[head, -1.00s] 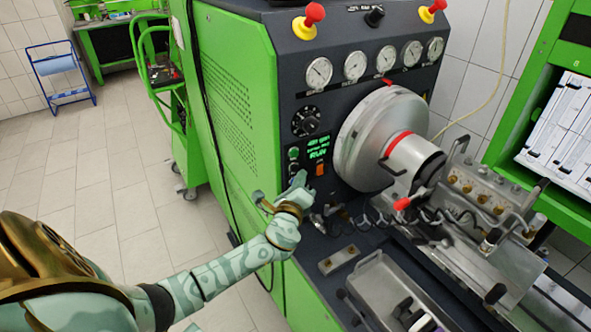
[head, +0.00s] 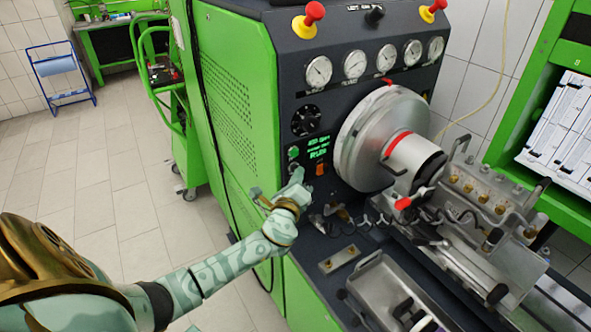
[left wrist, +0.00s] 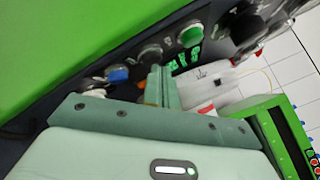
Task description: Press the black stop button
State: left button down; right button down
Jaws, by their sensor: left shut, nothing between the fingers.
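The black stop button (head: 293,167) sits on the dark control panel just below the green button (head: 293,153). It shows in the left wrist view as a dark round button (left wrist: 150,53) with a grey ring, between the green button (left wrist: 190,35) and a blue one. My left gripper (head: 298,174) is shut and empty, with its fingertips just in front of the panel, close to the black button. In the left wrist view the fingertips (left wrist: 159,74) cover the panel just beside this button. I cannot tell whether they touch it. My right gripper is out of view.
A green-lit display (head: 318,148) reads RUN, with an orange switch (head: 320,169) below it. A blue button (left wrist: 117,74) sits beside the black one. The large silver chuck (head: 378,138) is to the right. Floor at left is clear.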

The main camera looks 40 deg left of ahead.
pick_arm(q)
jog(key=shift+w+a, duration=0.1)
jog(key=shift+a, duration=0.2)
jog(key=shift+d, duration=0.15)
dwell(0.5)
jog(key=shift+s+d, duration=0.4)
jog(key=shift+d, duration=0.3)
jog(key=d, duration=0.1)
jog(key=s+d, duration=0.1)
jog(key=d, duration=0.1)
jog(key=s+d, duration=0.1)
jog(key=shift+d, duration=0.35)
jog(key=shift+w, duration=0.1)
dwell(0.5)
